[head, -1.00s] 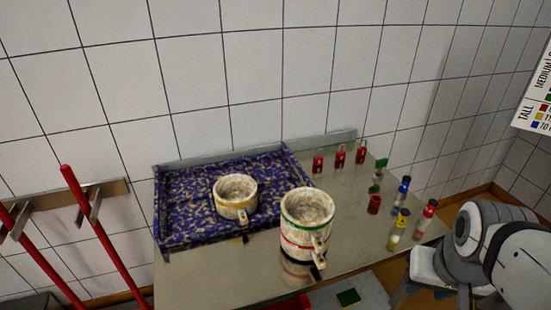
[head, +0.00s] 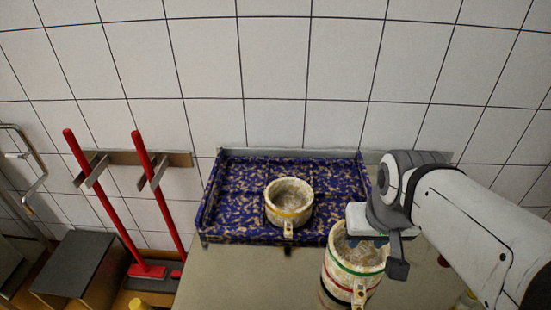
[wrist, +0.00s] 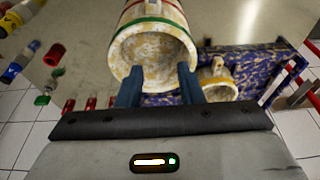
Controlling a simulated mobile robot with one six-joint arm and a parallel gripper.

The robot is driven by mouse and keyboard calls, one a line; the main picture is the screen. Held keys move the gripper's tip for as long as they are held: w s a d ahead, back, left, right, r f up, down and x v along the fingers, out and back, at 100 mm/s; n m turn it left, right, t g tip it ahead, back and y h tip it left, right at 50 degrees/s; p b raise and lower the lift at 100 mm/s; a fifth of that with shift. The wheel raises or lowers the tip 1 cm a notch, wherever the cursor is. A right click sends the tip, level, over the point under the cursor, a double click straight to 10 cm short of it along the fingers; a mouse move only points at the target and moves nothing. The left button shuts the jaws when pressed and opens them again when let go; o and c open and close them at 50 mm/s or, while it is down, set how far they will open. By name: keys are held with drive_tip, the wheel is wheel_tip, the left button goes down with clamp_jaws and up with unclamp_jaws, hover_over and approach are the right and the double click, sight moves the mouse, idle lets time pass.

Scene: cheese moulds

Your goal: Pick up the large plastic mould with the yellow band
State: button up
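A short, wide, mottled cream mould (head: 288,217) with a yellow band and a small handle stands upright on the blue speckled tray. It also shows in the wrist view (wrist: 218,84), right of my fingers. A taller mottled mould (head: 345,270) with green and red bands stands on the metal table in front of the tray's right side.
The blue tray (head: 228,232) has raised edges and stands against the tiled wall. Small colour-capped containers stand on the table, including a red one (wrist: 54,54). Two red-handled tools (head: 100,195) hang at the left. The table front left of the tall mould (head: 240,280) is clear.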

drive_tip(key=w+a, duration=0.1)
drive_tip(key=n+g+p, duration=0.3)
drive_tip(key=n, duration=2.6)
hover_over(308, 212)
drive_tip(key=f, duration=0.9)
drive_tip(key=shift+w+d+f, duration=0.2)
drive_tip(key=shift+w+f, duration=0.05)
drive_tip(key=shift+f, duration=0.05)
drive_tip(key=shift+w+a+f+n, duration=0.15)
drive_tip(key=shift+w+f+n, duration=0.1)
drive_tip(key=shift+f+n, duration=0.25)
wheel_tip(308, 212, down, 8)
drive_tip(key=shift+r+p, duration=0.15)
drive_tip(key=shift+p, duration=0.75)
clamp_jaws()
